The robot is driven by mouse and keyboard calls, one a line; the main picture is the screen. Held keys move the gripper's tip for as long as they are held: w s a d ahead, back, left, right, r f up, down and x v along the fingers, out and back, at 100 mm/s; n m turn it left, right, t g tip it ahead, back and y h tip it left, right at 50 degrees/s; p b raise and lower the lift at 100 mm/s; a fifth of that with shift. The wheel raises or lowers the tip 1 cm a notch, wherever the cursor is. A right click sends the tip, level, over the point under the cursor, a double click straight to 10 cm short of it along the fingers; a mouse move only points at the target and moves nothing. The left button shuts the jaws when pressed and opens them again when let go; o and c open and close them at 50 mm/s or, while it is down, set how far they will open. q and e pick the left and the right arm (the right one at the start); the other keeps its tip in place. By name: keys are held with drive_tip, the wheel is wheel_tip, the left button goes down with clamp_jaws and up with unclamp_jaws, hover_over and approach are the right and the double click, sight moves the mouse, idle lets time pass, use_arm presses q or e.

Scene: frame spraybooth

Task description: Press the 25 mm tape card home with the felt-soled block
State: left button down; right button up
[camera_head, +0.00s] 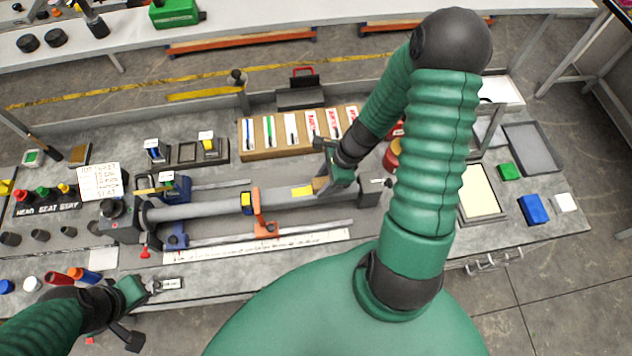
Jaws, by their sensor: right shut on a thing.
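A long grey tube (210,208) lies across the bench fixture. A yellow piece (303,191), perhaps the tape card, sits on the tube toward its right end; no size marking is readable. My right gripper (325,178) is shut on a small tan block (319,186) right beside the yellow piece. I cannot tell whether the block touches it; the felt sole is hidden.
An orange clamp (262,218) stands around the tube. A card rack (185,153) and a wooden box of labelled strips (296,132) stand behind. A white ruler strip (300,244) runs in front. At right are a grey tray (530,148) and a blue block (532,209).

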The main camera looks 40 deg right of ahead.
sight(303, 191)
drive_tip(key=shift+w+a, duration=0.4)
drive_tip(key=shift+a, duration=0.4)
drive_tip(key=shift+w+a+f, duration=0.1)
drive_tip(key=shift+w+a, duration=0.15)
drive_tip(key=shift+a, duration=0.3)
drive_tip(key=shift+w+a, duration=0.2)
drive_tip(key=shift+a, duration=0.3)
drive_tip(key=shift+w+a, duration=0.55)
drive_tip(key=shift+a, duration=0.25)
drive_tip(key=shift+w+a, duration=0.35)
drive_tip(key=shift+a, duration=0.15)
drive_tip(key=shift+s+d, duration=0.3)
drive_tip(key=shift+d, duration=0.35)
drive_tip(key=shift+s+d, duration=0.4)
drive_tip(key=shift+d, duration=0.25)
drive_tip(key=shift+s+d, duration=0.25)
drive_tip(key=shift+d, duration=0.35)
drive_tip(key=shift+s+d, duration=0.8)
drive_tip(key=shift+d, duration=0.25)
